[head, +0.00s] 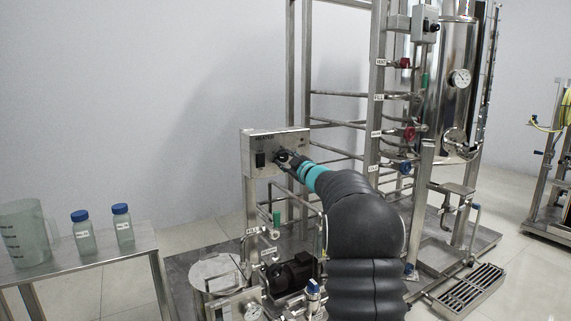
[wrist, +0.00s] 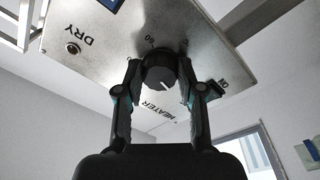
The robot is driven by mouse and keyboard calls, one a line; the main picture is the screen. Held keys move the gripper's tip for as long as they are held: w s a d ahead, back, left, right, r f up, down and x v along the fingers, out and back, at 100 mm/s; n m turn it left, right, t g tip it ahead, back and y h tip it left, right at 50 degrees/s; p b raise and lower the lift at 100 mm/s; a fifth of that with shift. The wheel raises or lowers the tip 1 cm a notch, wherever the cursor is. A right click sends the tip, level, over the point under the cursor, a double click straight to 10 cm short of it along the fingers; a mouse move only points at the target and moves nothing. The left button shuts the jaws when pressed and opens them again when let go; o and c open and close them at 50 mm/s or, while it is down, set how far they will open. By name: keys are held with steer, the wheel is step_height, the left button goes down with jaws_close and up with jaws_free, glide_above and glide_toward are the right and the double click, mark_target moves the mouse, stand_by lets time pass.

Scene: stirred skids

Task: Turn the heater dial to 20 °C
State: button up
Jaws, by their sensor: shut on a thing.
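The heater dial (wrist: 160,70) is a black round knob with a white pointer line, on a metal panel. In the wrist view its pointer slants toward the lower right. A "60" mark shows on the panel above the dial, and "HEATER" is printed below it; I cannot read a 20 mark. My gripper (wrist: 160,75) is shut on the dial, one finger on each side. In the head view the heater box (head: 249,140) stands on a post, and my gripper (head: 284,158) reaches its front, hiding the dial.
A black switch (head: 260,160) sits at the box's left. A steel frame with pipes and a tank (head: 450,60) stands right. A table with a jug (head: 25,235) and two blue-capped bottles is at left.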

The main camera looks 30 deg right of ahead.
steer(key=n+b, duration=0.1)
steer(key=n, duration=0.4)
steer(key=shift+y, duration=0.3)
steer(key=shift+d+n+g+b, duration=0.1)
steer(key=shift+n+g+b, duration=0.3)
steer(key=shift+n, duration=1.6)
steer(key=o, duration=1.1)
steer(key=shift+r+y, duration=0.1)
steer(key=shift+y, duration=0.3)
steer(key=shift+o, duration=0.2)
steer(key=s+d, duration=0.1)
steer(key=s, duration=1)
steer(key=shift+s+d+f, duration=0.35)
steer(key=shift+s, duration=0.05)
